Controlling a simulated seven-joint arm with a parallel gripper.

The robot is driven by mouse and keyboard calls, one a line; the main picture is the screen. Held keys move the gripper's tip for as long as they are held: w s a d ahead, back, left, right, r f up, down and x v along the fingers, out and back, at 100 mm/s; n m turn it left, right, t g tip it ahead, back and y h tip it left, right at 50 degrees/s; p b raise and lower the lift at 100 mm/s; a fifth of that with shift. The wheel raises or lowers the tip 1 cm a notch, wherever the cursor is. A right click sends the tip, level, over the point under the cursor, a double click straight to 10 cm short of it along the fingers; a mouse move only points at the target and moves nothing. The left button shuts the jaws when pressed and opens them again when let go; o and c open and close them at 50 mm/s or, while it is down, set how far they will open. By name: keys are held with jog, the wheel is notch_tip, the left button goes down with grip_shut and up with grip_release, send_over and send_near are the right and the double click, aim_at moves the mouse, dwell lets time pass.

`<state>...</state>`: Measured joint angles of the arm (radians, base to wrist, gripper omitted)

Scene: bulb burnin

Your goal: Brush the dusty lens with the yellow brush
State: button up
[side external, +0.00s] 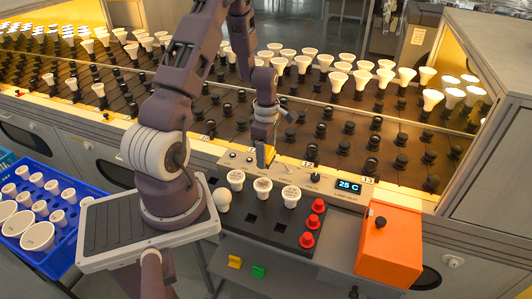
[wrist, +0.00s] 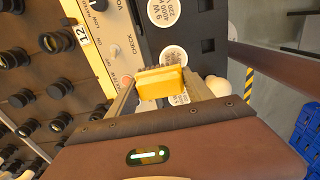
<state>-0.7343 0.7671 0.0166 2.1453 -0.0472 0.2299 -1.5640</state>
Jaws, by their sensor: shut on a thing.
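My gripper (side external: 265,148) is shut on the yellow brush (side external: 267,157), holding it above the back edge of the black tray (side external: 225,178). In the wrist view the brush (wrist: 160,84) sits between the fingers, its yellow block crosswise. Three white reflector lamps with printed faces stand in a row on the tray: left (side external: 236,178), middle (side external: 262,187) and right (side external: 291,194). In the wrist view, the brush partly covers the left lamp (wrist: 180,99); the middle lamp (wrist: 173,55) shows just beyond. The brush looks apart from the lamps. I cannot tell which lens is dusty.
A round white bulb (side external: 222,201) stands beside the left lamp. Several red-capped pieces (side external: 313,221) line the tray's right end, with an orange box (side external: 389,246) beyond. Behind is a panel with a 25 C display (side external: 348,186) and racks of lamps. A blue crate (side external: 62,215) is left.

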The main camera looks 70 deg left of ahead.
aim_at(260, 190)
jog(key=shift+f, duration=3)
jog(key=shift+s+d+f, duration=0.35)
jog(key=shift+s+d, duration=0.05)
jog(key=shift+d, duration=0.05)
jog(key=shift+c, duration=0.6)
jog(key=shift+s+d+f, duration=0.25)
jog(key=shift+s+d, duration=1.3)
jog(key=shift+d, duration=0.05)
jog(key=shift+w+a+r, duration=0.1)
jog(key=shift+w+a, duration=1.85)
jog(key=shift+a, duration=0.05)
jog(key=shift+r, duration=4)
